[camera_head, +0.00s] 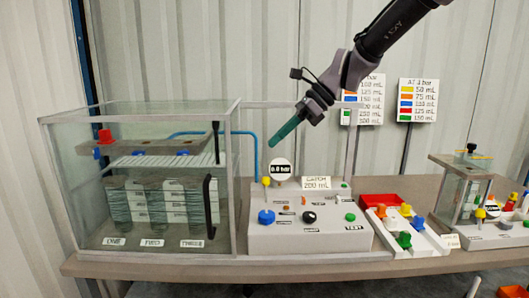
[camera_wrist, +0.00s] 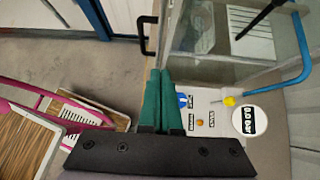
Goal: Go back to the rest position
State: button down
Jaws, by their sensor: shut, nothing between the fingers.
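My gripper (camera_head: 285,132) has green fingers and hangs in the air above the control panel, close to the round gauge, in the head view. In the wrist view, its two green fingers (camera_wrist: 160,95) lie side by side, shut and empty. The white control panel (camera_head: 310,236) stands on the bench below, with a blue knob (camera_head: 266,217), a black knob (camera_head: 309,217), a yellow-topped lever (camera_head: 266,182) and a gauge (camera_head: 280,169) reading 0.0 bar. The gauge also shows in the wrist view (camera_wrist: 249,119). My gripper touches none of them.
A glass tank (camera_head: 150,180) with a black handle stands at the left. A tray of coloured parts (camera_head: 405,232) and a smaller glass unit (camera_head: 461,190) are at the right. The space above the panel's right side is free.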

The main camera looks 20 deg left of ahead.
jog(key=w+d+r+n+t, duration=0.1)
jog(key=d+r, duration=0.1)
jog(key=d, duration=0.3)
jog(key=d+r+n+t+h, duration=0.1)
jog(key=d+r, duration=0.1)
jog(key=d, duration=0.3)
jog(key=w+d+r+n+t, duration=0.1)
jog(key=d+r, duration=0.2)
jog(key=d, duration=0.3)
jog(key=s+d+n+t+h, duration=0.2)
jog(key=s+d, duration=0.3)
jog(key=d, duration=0.7)
jog(key=s+d+r+n+t+h, duration=0.1)
jog(key=s+d+n+t+h, duration=0.2)
jog(key=d, duration=1)
jog(key=shift+s+d+r+n+t+h, duration=0.3)
jog(key=shift+s+n+t, duration=0.7)
jog(key=shift+n, duration=0.2)
jog(key=shift+w, duration=0.1)
